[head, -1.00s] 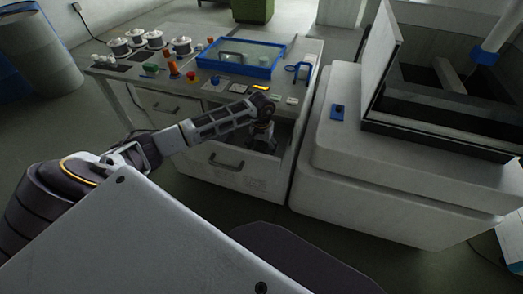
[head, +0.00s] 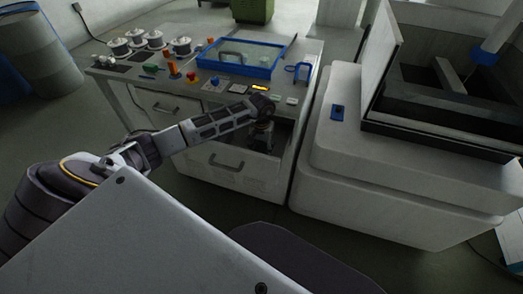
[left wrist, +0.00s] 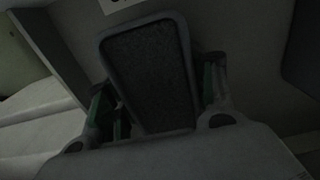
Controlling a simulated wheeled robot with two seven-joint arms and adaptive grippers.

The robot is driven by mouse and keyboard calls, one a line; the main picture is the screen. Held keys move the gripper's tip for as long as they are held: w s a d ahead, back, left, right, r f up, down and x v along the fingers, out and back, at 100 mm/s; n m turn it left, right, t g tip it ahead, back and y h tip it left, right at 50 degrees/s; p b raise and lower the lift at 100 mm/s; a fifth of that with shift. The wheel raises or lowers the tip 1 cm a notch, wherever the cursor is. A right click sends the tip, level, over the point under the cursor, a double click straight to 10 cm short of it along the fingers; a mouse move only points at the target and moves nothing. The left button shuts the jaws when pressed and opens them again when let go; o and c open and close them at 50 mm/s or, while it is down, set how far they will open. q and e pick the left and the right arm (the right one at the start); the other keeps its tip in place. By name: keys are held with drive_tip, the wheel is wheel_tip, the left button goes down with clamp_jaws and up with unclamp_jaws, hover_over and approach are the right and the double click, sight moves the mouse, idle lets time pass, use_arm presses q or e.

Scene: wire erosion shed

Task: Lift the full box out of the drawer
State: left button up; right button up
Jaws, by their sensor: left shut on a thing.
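The box (left wrist: 148,75) shows in the left wrist view as a narrow open box with a grey rim, filled to near the top with dark, grainy stuff. My left gripper (left wrist: 158,92) is shut on it, one finger on each long side. In the head view the left gripper (head: 262,138) points down into the open drawer (head: 238,178) at the right of the bench front. The box is mostly hidden there, and I cannot tell whether it touches the drawer floor. My right gripper is in neither view.
The bench top (head: 215,107) above the drawer holds several spools, coloured knobs and a blue-framed tray (head: 240,70). A closed drawer (head: 160,106) is on the left. A large white machine (head: 375,165) stands close to the right. Dark floor lies in front.

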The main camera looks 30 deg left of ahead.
use_arm(q)
drive_tip(key=shift+r, duration=0.15)
drive_tip(key=shift+w+r, duration=0.1)
drive_tip(key=shift+r, duration=0.45)
wheel_tip(320, 180, up, 9)
drive_tip(key=shift+f, duration=0.2)
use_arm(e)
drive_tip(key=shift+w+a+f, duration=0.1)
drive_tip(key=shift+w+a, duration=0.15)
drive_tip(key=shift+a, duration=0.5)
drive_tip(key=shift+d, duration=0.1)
